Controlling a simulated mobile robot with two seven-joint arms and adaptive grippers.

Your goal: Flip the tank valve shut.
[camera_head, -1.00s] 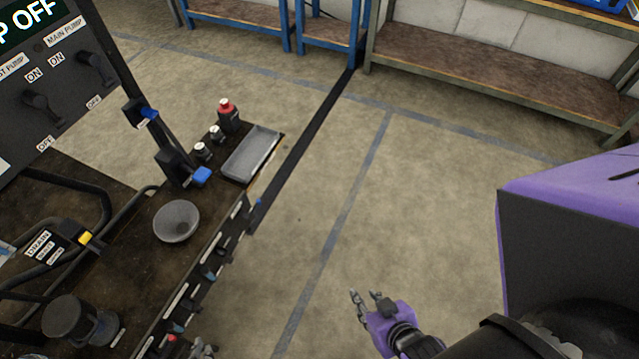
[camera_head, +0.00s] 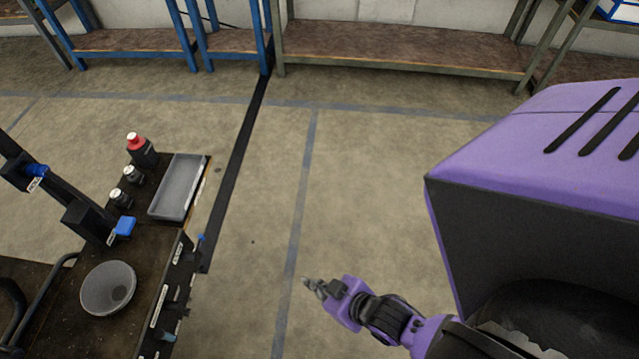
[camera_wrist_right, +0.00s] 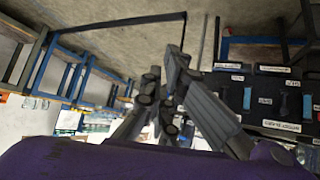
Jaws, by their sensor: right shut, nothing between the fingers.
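My right gripper (camera_head: 314,287) is over open floor, right of the dark bench and apart from it. Its fingers are shut and empty; they also show in the wrist view (camera_wrist_right: 172,75). The bench's labelled side edge carries small levers, among them a blue one (camera_head: 201,238) and a teal one (camera_head: 168,338). A blue handle (camera_head: 125,225) sits on a black block on the bench top. In the wrist view a dark labelled panel (camera_wrist_right: 265,95) with blue handles is at the right. I cannot read which part is the tank valve. My left gripper is not in view.
Shelving (camera_head: 400,55) lines the back wall. The floor between bench and shelving is clear.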

